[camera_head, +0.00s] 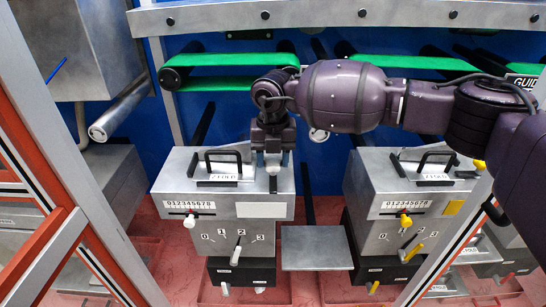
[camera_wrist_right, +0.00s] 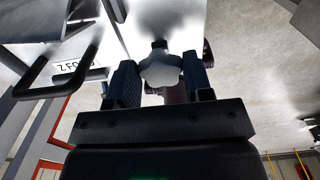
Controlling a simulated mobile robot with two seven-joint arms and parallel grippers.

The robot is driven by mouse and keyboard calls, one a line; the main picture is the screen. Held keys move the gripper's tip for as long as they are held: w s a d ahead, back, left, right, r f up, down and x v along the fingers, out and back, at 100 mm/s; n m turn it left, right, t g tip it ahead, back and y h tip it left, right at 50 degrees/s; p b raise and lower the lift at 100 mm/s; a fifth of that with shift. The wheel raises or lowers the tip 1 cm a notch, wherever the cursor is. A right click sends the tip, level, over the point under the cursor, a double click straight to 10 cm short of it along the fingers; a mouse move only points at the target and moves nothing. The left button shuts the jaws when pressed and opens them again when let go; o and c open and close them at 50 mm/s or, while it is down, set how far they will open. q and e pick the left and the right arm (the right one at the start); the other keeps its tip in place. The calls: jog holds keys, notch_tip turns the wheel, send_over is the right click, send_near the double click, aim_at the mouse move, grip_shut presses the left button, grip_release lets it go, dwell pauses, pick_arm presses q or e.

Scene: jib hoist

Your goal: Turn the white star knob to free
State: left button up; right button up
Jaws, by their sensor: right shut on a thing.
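The white star knob (camera_wrist_right: 160,70) sits between the two blue-black fingers of my right gripper (camera_wrist_right: 160,82) in the right wrist view, with a finger against each side. In the head view my right gripper (camera_head: 272,158) points down onto the top right of the left grey box (camera_head: 170,177). A small white part of the knob (camera_head: 272,168) shows between the fingertips there; the fingers hide the rest. I cannot tell which setting the knob is at. My left gripper is not in view.
A black handle (camera_head: 223,154) stands on the left box, left of my gripper. A similar box (camera_head: 365,180) with yellow knobs stands to the right. Green belts (camera_head: 230,60) run behind. A red and grey frame (camera_head: 60,215) stands at the left. A grey plate (camera_head: 315,248) lies between the boxes.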

aim_at(273, 161)
jog(key=o, duration=0.9)
jog(key=shift+r, duration=0.1)
notch_tip(273, 161, up, 11)
jog(key=shift+f, duration=0.15)
